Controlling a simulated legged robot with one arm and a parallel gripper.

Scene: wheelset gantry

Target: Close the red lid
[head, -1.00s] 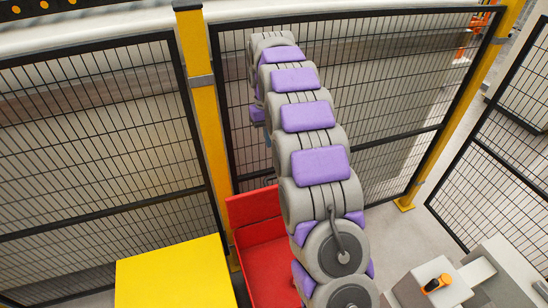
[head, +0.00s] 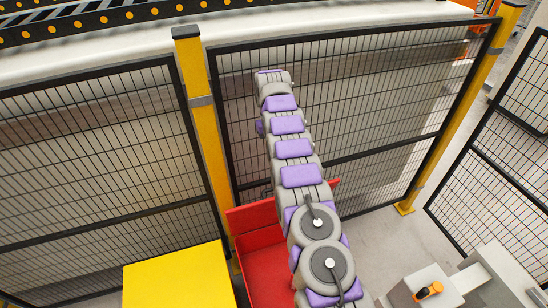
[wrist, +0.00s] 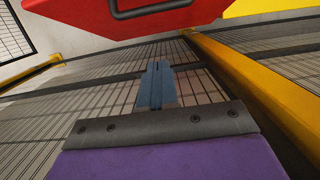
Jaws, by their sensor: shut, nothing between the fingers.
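The red lid (head: 250,217) stands raised along the back of the red box (head: 262,262) in the head view; my arm covers its middle. In the wrist view a red panel with a dark bar handle (wrist: 152,9), which looks like the lid, fills the top edge. My gripper (wrist: 158,66) shows in the wrist view as blue fingers, shut and empty. It appears apart from the red panel, with fence behind it. In the head view the gripper is hidden by my arm.
A yellow box (head: 178,275) stands left of the red box. Black mesh fence panels (head: 375,110) and a yellow post (head: 200,120) stand close behind. Grey blocks with an orange item (head: 429,290) are at the lower right. Some floor is clear right of my arm.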

